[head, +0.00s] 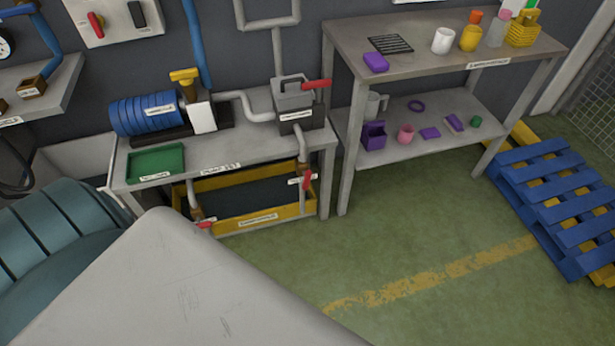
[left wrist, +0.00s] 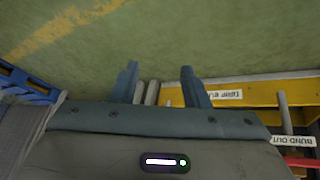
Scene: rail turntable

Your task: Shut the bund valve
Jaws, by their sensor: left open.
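In the left wrist view, a "BUND OUT" label (left wrist: 293,140) is at the right edge, with a red lever handle (left wrist: 302,162) beside it, partly cut off. In the head view, one red-handled valve (head: 204,224) sits low at the left of the yellow drip tray (head: 270,222); another (head: 308,181) is on the right-hand pipe. The labels there are too small to read; the left one seems to match. My left gripper (left wrist: 159,76) is open and empty, its fingers apart from the handle. My right gripper is not in view.
A pump bench (head: 225,168) stands over the tray, with another red lever (head: 318,84) on its grey box. A grey shelf (head: 430,58) stands at the right, then a blue pallet (head: 555,185). The green floor (head: 400,240) in front is clear.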

